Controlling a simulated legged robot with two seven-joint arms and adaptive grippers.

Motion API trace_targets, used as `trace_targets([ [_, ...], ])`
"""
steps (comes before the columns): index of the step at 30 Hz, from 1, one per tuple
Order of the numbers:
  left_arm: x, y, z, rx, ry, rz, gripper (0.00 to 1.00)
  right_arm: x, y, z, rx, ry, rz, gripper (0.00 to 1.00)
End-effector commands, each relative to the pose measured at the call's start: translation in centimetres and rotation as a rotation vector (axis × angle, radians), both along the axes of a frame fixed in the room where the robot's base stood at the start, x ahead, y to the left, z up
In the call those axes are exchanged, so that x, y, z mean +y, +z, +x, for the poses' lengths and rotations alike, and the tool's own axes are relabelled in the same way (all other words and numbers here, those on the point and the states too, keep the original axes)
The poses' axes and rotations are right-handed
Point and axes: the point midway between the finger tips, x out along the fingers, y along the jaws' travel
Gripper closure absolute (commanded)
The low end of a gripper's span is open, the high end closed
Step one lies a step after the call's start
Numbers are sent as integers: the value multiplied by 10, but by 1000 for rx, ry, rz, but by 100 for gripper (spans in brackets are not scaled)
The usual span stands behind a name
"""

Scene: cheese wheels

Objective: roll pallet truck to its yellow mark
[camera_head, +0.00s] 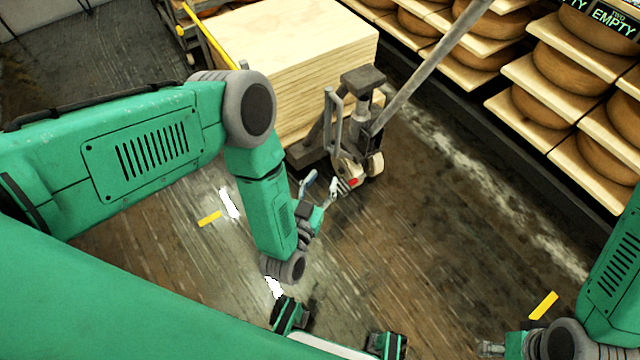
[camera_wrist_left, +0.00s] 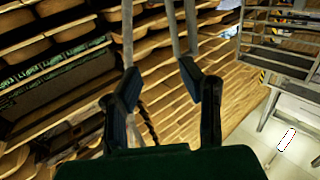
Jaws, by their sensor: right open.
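The pallet truck (camera_head: 355,125) stands in the upper middle of the head view, with a stack of pale boards (camera_head: 300,50) on it. Its grey handle (camera_head: 430,68) slants up to the right and leaves the picture. Yellow floor strips lie at the left (camera_head: 209,218) and lower right (camera_head: 543,305). My left gripper (camera_head: 320,188) is just below the truck's front in the picture, partly behind my forearm; contact cannot be told. In the left wrist view its fingers (camera_wrist_left: 166,88) are apart, with nothing seen between them. My right gripper (camera_head: 490,348) is at the bottom edge, mostly cut off.
Shelves of cheese wheels (camera_head: 570,60) line the upper right, with an "EMPTY" sign (camera_head: 612,17) above. A yellow bar (camera_head: 210,35) stands left of the boards. The wooden floor (camera_head: 440,230) between the truck and the right strip is clear. White patches (camera_head: 230,203) lie near the left strip.

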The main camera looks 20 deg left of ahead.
Motion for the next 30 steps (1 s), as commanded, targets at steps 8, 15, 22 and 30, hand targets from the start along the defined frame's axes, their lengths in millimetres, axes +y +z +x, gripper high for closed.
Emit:
trace_targets([
  [8, 3, -7, -33, 22, 3, -2, 66, 0, 0, -1, 1, 0, 0, 57],
  [15, 4, -6, -47, 21, 2, -4, 66, 0, 0, -1, 1, 0, 0, 57],
  [22, 5, -3, -65, 6, 1, 0, 66, 0, 0, -1, 1, 0, 0, 57],
  [30, 4, -1, -73, 1, 0, 1, 66, 0, 0, -1, 1, 0, 0, 57],
])
